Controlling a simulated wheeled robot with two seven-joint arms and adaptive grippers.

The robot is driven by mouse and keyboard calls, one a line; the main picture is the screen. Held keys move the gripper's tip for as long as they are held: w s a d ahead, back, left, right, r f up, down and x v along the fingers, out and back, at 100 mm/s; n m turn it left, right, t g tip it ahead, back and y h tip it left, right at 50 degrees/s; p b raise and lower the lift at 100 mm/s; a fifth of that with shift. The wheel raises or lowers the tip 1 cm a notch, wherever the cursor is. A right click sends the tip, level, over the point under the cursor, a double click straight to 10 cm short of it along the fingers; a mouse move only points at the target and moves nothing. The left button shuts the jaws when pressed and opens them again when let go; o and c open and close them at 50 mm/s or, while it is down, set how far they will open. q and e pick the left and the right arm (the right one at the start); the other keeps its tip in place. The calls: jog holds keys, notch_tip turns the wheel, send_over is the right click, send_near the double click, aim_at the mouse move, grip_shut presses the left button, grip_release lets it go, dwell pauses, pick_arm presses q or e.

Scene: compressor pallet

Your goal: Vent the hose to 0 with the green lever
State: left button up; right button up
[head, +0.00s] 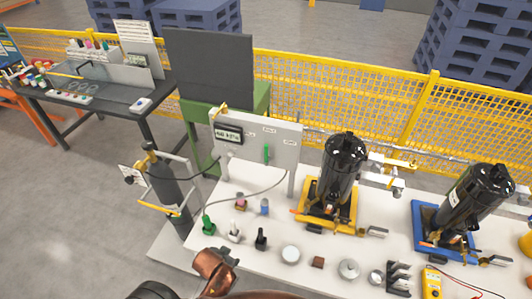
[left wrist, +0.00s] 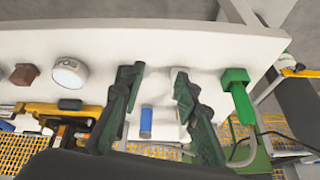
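In the head view the green lever (head: 266,153) stands upright on the front of the pale panel (head: 285,130). A display (head: 228,133) sits at the panel's left; its digits are too small to read surely. A grey hose (head: 262,190) curves from the panel down toward a green fitting (head: 208,226) on the bench. My left gripper (head: 230,256) is at the near bench edge, well below and apart from the lever. In the left wrist view its fingers (left wrist: 160,72) are spread with nothing gripped; the green fitting (left wrist: 236,90) shows to their right. My right gripper is not in view.
A blue cylinder (head: 264,207) stands on the white bench, near a dark fitting (head: 261,239) and a white one (head: 235,232). Two black compressors (head: 343,170) (head: 478,200) stand to the right. A dark tank (head: 170,185) is left of the panel. Yellow fencing (head: 340,85) runs behind.

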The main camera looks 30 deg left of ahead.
pick_arm(q)
jog(key=w+a+r+t, duration=0.35)
jog(key=w+r, duration=0.25)
jog(key=w, duration=0.5)
jog(key=w+a+r+t, duration=0.2)
jog(key=w+r+t, duration=0.25)
jog(key=w, duration=0.65)
notch_tip(320, 180, up, 12)
jog(key=t+p, duration=0.1)
jog(key=t, duration=0.4)
send_over(266, 164)
jog(key=shift+w+a+f+h, duration=0.2)
jog(key=shift+w+h, duration=0.1)
jog(key=shift+w, duration=0.1)
jog(key=shift+c, duration=0.6)
grip_shut()
